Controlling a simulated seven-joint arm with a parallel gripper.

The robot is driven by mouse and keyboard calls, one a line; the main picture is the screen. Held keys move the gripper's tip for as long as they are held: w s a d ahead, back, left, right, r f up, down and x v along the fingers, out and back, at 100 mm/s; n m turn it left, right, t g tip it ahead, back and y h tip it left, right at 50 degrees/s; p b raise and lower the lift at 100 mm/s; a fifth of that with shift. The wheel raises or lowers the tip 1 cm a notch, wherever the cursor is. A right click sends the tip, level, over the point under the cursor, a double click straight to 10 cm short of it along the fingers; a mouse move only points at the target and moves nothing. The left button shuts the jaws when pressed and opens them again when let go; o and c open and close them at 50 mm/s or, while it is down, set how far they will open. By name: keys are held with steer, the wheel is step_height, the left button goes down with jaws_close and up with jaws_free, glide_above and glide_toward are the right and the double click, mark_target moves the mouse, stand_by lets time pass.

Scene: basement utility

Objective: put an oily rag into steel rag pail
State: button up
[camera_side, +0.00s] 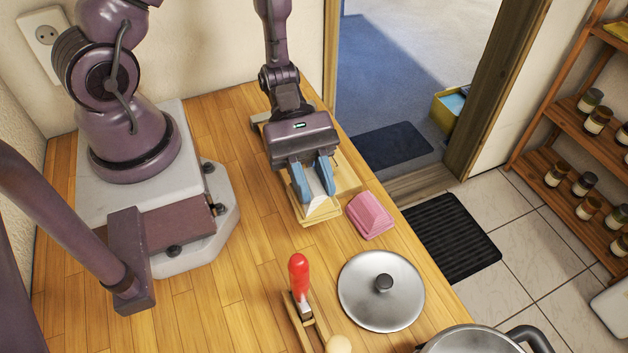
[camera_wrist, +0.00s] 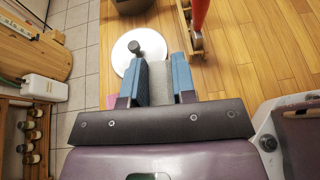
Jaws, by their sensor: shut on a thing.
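My gripper (camera_side: 317,199) is shut on a pale grey rag (camera_wrist: 161,90), whose folds show between the two blue fingers. Part of the rag is hidden by the fingers. The gripper is over a beige folded stack (camera_side: 302,217); I cannot tell whether the held rag still touches it. A pink folded stack (camera_side: 370,217) lies just to the right. The steel pail (camera_side: 472,343) is at the bottom right, cut off by the picture edge, with a dark handle. A round steel lid (camera_side: 362,297) with a black knob lies flat on the table; the wrist view shows it too (camera_wrist: 123,55).
A red-handled tool (camera_side: 299,275) with wooden parts stands left of the lid, near a pale round knob (camera_side: 338,344). The wooden table (camera_side: 215,290) is clear at the left front. Its right edge runs past the pink stack and lid; the tiled floor is beyond.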

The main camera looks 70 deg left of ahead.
mark_target(315, 185)
step_height(315, 185, up, 14)
steer(key=w+d, duration=0.4)
steer(key=d, duration=0.4)
steer(key=w+d, duration=0.4)
steer(key=d, duration=0.5)
steer(key=s+d, duration=0.3)
steer(key=d, duration=1.3)
step_height(315, 185, down, 11)
steer(key=shift+w+a, duration=0.2)
steer(key=o, duration=1)
